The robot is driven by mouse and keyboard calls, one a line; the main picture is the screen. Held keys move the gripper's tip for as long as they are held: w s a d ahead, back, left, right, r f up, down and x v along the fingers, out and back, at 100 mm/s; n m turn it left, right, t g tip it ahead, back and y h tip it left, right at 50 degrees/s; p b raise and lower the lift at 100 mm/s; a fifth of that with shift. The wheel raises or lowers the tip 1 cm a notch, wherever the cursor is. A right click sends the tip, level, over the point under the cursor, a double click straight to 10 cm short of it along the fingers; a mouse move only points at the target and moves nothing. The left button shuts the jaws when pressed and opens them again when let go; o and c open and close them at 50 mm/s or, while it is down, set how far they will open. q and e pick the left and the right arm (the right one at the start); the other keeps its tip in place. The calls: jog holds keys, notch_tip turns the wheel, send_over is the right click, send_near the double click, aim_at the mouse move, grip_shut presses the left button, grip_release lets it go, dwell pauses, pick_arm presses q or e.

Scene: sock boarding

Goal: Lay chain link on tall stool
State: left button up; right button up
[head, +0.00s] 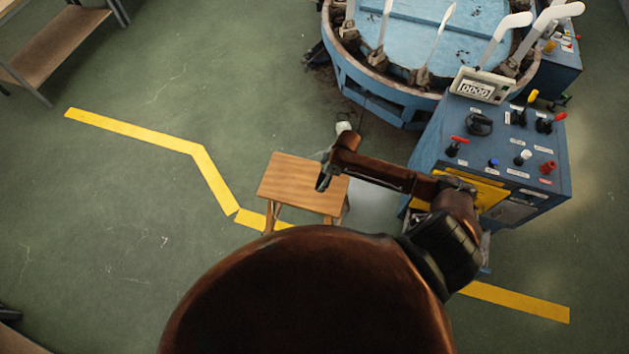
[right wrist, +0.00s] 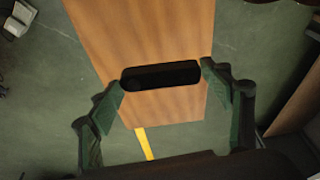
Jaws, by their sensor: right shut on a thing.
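The tall stool (head: 290,180) has a flat wooden top and stands left of the blue control box in the head view. Its top fills the middle of the right wrist view (right wrist: 155,35). My right gripper (head: 325,180) is over the right part of the stool top. In the right wrist view, its green-sided fingers (right wrist: 162,82) are shut on a black, rounded bar, the chain link (right wrist: 160,76). The link is seen against the stool top; the height between them is hard to tell. In the head view I cannot make the link out from the dark gripper. My left gripper is not in view.
A blue control box (head: 500,160) with levers stands close on the right. A round blue machine (head: 400,60) with white boards is behind. A wooden shelf (head: 55,45) is at the far left. The floor left of the stool is clear, with a yellow line (head: 130,128).

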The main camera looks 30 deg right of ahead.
aim_at(323, 175)
jog(key=w+f, duration=0.1)
jog(key=w+a+f, duration=0.1)
jog(key=f, duration=0.1)
jog(key=w+f, duration=0.1)
jog(key=f, duration=0.1)
jog(key=shift+w+a, duration=0.25)
jog(key=shift+a, duration=0.1)
jog(key=x, duration=0.3)
jog(key=shift+s+d+f, duration=0.15)
jog(key=shift+d+f, duration=0.15)
jog(key=shift+b, duration=0.3)
jog(key=o, duration=1.7)
jog(key=shift+f, duration=0.1)
jog(key=shift+o, duration=0.2)
jog(key=v, duration=1.2)
jog(key=shift+p, duration=0.4)
